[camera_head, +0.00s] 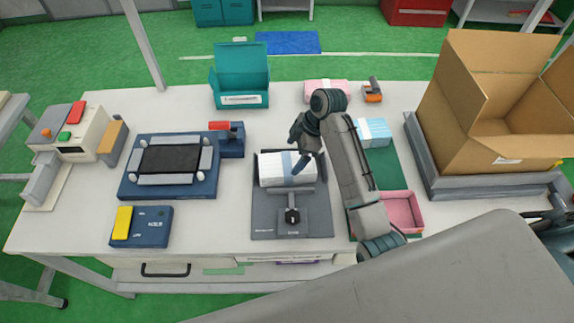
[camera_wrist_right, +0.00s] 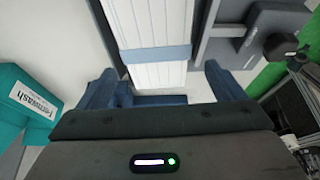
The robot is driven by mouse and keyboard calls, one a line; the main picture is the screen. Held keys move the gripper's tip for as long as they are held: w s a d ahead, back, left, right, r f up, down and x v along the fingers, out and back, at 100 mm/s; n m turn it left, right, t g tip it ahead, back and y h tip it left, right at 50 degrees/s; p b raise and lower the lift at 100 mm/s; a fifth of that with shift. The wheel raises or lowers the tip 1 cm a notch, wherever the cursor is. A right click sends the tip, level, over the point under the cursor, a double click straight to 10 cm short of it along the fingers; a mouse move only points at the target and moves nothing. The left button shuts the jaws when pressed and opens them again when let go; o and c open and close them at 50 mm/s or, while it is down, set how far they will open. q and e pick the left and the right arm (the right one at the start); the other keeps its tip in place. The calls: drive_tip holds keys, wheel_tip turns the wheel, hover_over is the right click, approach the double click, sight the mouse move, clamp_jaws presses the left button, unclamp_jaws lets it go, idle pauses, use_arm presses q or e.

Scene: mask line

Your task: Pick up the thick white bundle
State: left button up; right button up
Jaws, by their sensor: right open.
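The thick white bundle (camera_head: 274,173), a stack of white sheets with a pale blue band, lies on a dark grey stand (camera_head: 262,215) in the middle of the table. My right gripper (camera_head: 303,150) is over the bundle's far right part, open. In the right wrist view the bundle (camera_wrist_right: 150,25) lies between the two spread fingers of the right gripper (camera_wrist_right: 160,82), with its blue band across it. A gap shows on each side, and I cannot tell the height left between fingers and bundle. My left gripper is not in view.
A teal box (camera_head: 241,80) stands behind, and a blue frame machine (camera_head: 150,190) stands left. On the right are a light-blue bundle (camera_head: 373,132), a pink tray (camera_head: 402,212) and an open cardboard box (camera_head: 490,110). A pink bundle (camera_head: 325,90) lies at the back.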

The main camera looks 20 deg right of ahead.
sight(289, 163)
drive_tip(key=shift+w+a+f, duration=0.1)
drive_tip(key=shift+f, duration=0.3)
drive_tip(key=shift+w+f+p, duration=0.15)
drive_tip(key=shift+f+p, duration=0.15)
drive_tip(key=shift+f, duration=0.05)
drive_tip(key=p+x, duration=0.2)
drive_tip(key=x, duration=0.2)
drive_tip(key=shift+f, duration=0.35)
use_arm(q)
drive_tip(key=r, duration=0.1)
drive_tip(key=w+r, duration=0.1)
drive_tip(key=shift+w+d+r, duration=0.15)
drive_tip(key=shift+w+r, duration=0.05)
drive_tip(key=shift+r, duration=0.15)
use_arm(e)
drive_tip(key=c, duration=0.7)
